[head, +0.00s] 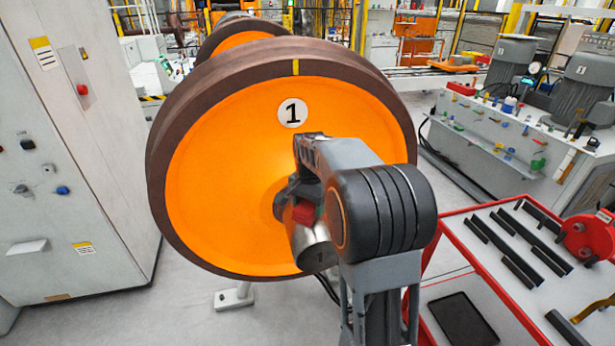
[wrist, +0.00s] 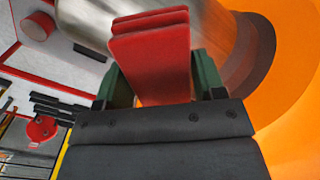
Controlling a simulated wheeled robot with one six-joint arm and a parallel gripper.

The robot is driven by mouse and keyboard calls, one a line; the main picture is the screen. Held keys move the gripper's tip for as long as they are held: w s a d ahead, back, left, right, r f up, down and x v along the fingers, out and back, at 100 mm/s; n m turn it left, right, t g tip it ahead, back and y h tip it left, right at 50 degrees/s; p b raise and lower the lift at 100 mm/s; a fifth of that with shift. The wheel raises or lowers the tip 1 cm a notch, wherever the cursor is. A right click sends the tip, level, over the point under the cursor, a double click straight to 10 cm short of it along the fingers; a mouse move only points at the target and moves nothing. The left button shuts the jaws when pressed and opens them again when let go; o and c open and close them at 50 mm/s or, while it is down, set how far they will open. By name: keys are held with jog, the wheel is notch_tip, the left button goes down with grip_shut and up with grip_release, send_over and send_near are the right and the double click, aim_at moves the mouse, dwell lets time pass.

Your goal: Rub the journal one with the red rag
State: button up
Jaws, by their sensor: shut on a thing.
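The orange wheel (head: 225,170) with a dark brown rim carries a round white label "1" (head: 292,112). The bare metal journal (head: 314,250), marked 1, sticks out from the wheel's hub toward me. It also shows in the wrist view (wrist: 190,25) as a shiny cylinder. My gripper (wrist: 152,85) is shut on the folded red rag (wrist: 152,50). In the head view the rag (head: 304,212) is at the upper side of the journal, partly hidden by my arm. The rag appears against or very close to the journal; I cannot tell whether it touches.
A red-edged cart (head: 447,250) at right holds dark bars, a black tablet (head: 462,320) and a red round part (head: 585,238). A grey control cabinet (head: 60,170) stands at left. A machine bench (head: 500,140) stands behind right. Some floor between is clear.

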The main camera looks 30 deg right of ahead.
jog(key=r, duration=0.1)
jog(key=r+p, duration=0.1)
jog(key=r, duration=0.1)
jog(key=shift+s+r, duration=0.2)
jog(key=shift+s, duration=0.15)
jog(key=shift+w+r+p, duration=0.2)
jog(key=shift+r+p, duration=0.45)
jog(key=shift+p, duration=0.1)
notch_tip(320, 180, up, 3)
jog(key=shift+s+r+p, duration=0.1)
jog(key=shift+p, duration=1.15)
jog(key=shift+s, duration=0.1)
